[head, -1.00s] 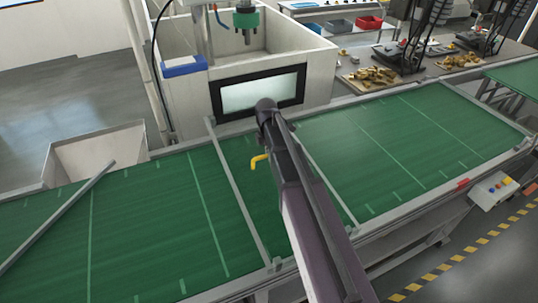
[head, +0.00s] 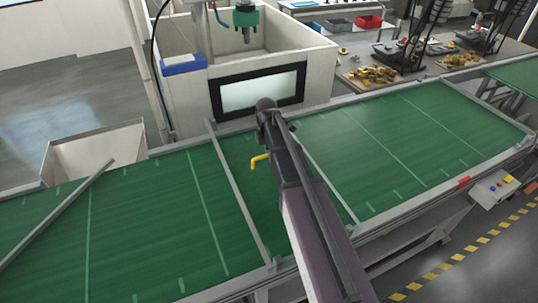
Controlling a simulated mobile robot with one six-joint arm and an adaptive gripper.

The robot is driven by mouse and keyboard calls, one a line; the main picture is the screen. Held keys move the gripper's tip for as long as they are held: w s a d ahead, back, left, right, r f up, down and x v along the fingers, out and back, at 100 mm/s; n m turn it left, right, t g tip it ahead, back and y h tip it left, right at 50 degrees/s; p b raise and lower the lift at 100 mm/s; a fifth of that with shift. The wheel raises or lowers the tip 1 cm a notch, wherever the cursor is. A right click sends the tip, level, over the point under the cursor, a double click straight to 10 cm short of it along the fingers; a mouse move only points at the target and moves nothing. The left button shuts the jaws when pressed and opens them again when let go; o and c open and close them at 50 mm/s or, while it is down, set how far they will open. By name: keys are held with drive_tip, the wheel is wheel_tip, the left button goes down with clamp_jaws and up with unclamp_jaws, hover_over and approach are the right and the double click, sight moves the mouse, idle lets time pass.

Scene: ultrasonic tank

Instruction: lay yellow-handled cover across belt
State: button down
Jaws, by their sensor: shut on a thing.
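The yellow handle (head: 259,162) shows as a small bent bar over the green belt, just left of my arm. My arm reaches up from the bottom and covers what lies right of the handle. The cover's plate cannot be made out clearly; my arm hides part of that area. My gripper's fingers do not show; they are hidden by the arm. The green belt (head: 140,225) runs from lower left to upper right. I cannot tell whether the handle's cover touches it.
Two grey bars cross the belt, one left (head: 238,190) and one right (head: 325,180) of my arm. A pale tank with a dark-framed window (head: 259,92) stands behind the belt. A loose-ended grey bar (head: 55,215) slants over the belt's left. A control box (head: 493,190) is at right.

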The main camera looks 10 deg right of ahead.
drive_tip(key=shift+f+b, duration=0.65)
drive_tip(key=shift+f, duration=0.05)
idle(0.5)
drive_tip(key=c, duration=0.5)
unclamp_jaws()
drive_tip(key=shift+c, duration=0.2)
drive_tip(key=shift+r, duration=0.2)
